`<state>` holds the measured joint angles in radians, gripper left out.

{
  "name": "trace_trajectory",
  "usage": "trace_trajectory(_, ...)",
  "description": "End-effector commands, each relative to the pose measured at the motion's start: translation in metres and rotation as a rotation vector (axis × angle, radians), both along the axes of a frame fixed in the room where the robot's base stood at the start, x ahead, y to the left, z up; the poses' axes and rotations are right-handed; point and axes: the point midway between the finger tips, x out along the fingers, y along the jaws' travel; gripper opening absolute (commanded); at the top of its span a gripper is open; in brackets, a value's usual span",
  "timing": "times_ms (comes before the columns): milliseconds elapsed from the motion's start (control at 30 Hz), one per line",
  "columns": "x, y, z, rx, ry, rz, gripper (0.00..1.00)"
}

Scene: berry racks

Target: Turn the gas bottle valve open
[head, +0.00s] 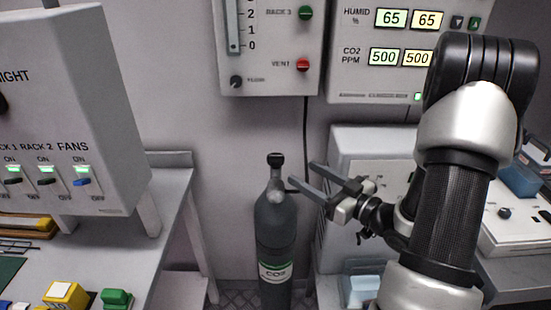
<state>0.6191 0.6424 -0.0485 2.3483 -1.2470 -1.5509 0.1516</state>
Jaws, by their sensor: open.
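The gas bottle (274,240) is a dark grey cylinder with a green and white CO2 label, standing upright on the floor in the middle of the head view. Its valve (276,160) is a black knob on top of a lighter grey neck. My gripper (301,173) comes in from the right with its two grey fingers apart and pointing left. The fingertips are just right of the valve and neck in the picture. Nothing shows between the fingers. I cannot tell from this one view how far in depth they are from the knob.
A control panel (70,110) with fan switches juts out over a bench (170,230) at left. Wall panels with a vent knob (303,65) and CO2 readouts (400,57) hang above. A white cabinet (350,150) stands behind my gripper. A dark cable (305,130) runs down the wall behind the bottle.

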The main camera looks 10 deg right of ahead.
Motion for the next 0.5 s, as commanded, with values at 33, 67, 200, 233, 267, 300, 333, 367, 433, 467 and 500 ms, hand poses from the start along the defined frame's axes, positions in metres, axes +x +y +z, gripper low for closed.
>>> trace_trajectory(33, 0.009, 0.008, 0.0, 0.001, -0.002, 0.006, 0.54)
trace_trajectory(67, 0.015, 0.012, 0.0, 0.0, -0.001, 0.005, 0.54)
trace_trajectory(200, 0.041, 0.029, 0.0, 0.0, -0.001, 0.005, 0.54)
trace_trajectory(233, 0.046, 0.033, 0.0, 0.0, -0.002, 0.005, 0.54)
trace_trajectory(267, 0.051, 0.036, 0.0, 0.001, -0.001, 0.004, 0.54)
trace_trajectory(300, 0.058, 0.041, -0.001, 0.001, -0.001, 0.004, 0.54)
trace_trajectory(333, 0.063, 0.044, 0.0, 0.002, -0.001, 0.004, 0.54)
trace_trajectory(367, 0.068, 0.047, -0.001, 0.001, 0.0, 0.004, 0.54)
trace_trajectory(433, 0.078, 0.053, 0.0, 0.001, 0.0, 0.003, 0.54)
trace_trajectory(467, 0.081, 0.055, 0.0, 0.001, -0.001, 0.003, 0.54)
trace_trajectory(500, 0.086, 0.058, 0.0, 0.0, 0.0, 0.001, 0.54)
